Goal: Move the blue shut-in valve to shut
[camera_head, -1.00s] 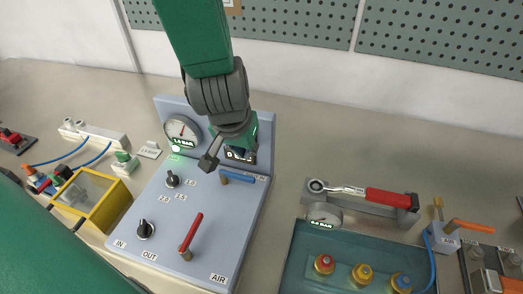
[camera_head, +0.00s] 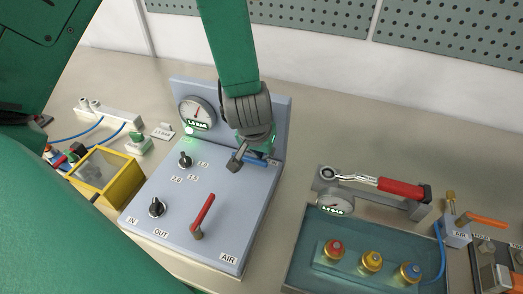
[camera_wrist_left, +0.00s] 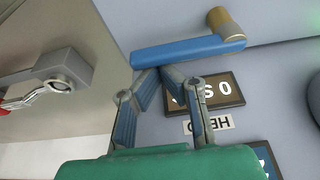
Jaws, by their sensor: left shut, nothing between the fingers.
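The blue shut-in valve (camera_head: 257,161) is on the upper right of the grey-blue panel (camera_head: 218,217). In the head view its blue lever points right and is partly hidden by my left gripper (camera_head: 235,164). In the left wrist view the blue lever (camera_wrist_left: 185,51) runs left from its brass pivot (camera_wrist_left: 222,22). My left gripper (camera_wrist_left: 165,78) is shut and empty. Its fingertips are close beside the lever, and whether they touch it I cannot tell. The right gripper is not in view.
A red lever (camera_head: 203,215) and two black knobs (camera_head: 157,207) are on the same panel, with a round gauge (camera_head: 197,112) behind. A teal tray (camera_head: 300,259) and red-handled wrench (camera_head: 400,188) stand right. A yellow-framed box (camera_head: 126,187) stands left.

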